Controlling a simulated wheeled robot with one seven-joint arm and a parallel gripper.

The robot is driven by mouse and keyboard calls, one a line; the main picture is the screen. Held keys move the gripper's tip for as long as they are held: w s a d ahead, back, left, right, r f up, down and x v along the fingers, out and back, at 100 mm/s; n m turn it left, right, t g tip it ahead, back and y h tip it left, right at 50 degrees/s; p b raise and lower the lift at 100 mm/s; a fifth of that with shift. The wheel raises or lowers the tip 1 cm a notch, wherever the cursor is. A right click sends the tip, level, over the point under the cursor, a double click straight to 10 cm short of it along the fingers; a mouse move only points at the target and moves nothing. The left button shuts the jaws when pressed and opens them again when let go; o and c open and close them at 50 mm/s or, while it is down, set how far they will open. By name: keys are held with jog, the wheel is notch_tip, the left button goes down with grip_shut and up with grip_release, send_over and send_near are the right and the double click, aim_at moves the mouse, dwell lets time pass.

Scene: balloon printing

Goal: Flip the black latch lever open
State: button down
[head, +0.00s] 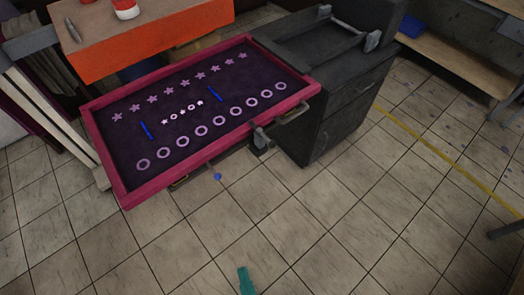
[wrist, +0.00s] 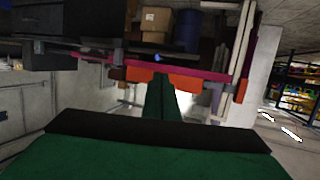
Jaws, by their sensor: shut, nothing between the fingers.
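A pink-framed printing screen (head: 216,139) with a dark purple sheet lies over the floor in the head view. A dark block that looks like the black latch (head: 262,139) sits at its near right edge, beside a metal handle (head: 292,114). I cannot tell the lever's exact position. A small blue knob (head: 217,177) on a thin rod hangs below the near edge, and also shows in the wrist view (wrist: 157,58). My green gripper (head: 246,281) is at the bottom of the head view, shut and empty, apart from the screen. Its fingers (wrist: 160,90) point toward the frame.
A dark grey machine (head: 345,115) stands right of the screen. An orange-edged table (head: 150,50) with a red and white container (head: 125,8) is behind it. A wooden bench (head: 450,85) is at the upper right. The tiled floor (head: 330,220) in front is clear.

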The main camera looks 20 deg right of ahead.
jog(key=w+d+f+g+h, duration=0.1)
jog(key=w+f+g+h, duration=0.1)
jog(key=w+f, duration=0.5)
jog(key=w+d+f+g+h, duration=0.1)
jog(key=w+f+h, duration=0.15)
jog(key=w, duration=0.85)
jog(key=w+d+r+m+g+h, duration=0.1)
jog(key=w+r+m+g+h, duration=0.1)
jog(key=w+r+m+h, duration=0.2)
jog(key=w+d+r+m+g+h, duration=0.1)
jog(key=w+r+m+h, duration=0.3)
jog(key=r+m, duration=0.4)
notch_tip(320, 180, up, 3)
jog(key=shift+w+d+f+g+h, duration=0.1)
jog(key=shift+w+d+g+h, duration=0.25)
jog(key=shift+g+h, duration=0.2)
jog(key=shift+w, duration=0.1)
send_near(270, 146)
jog(key=x, duration=0.6)
jog(key=shift+d+f, duration=0.15)
jog(key=shift+d, duration=0.05)
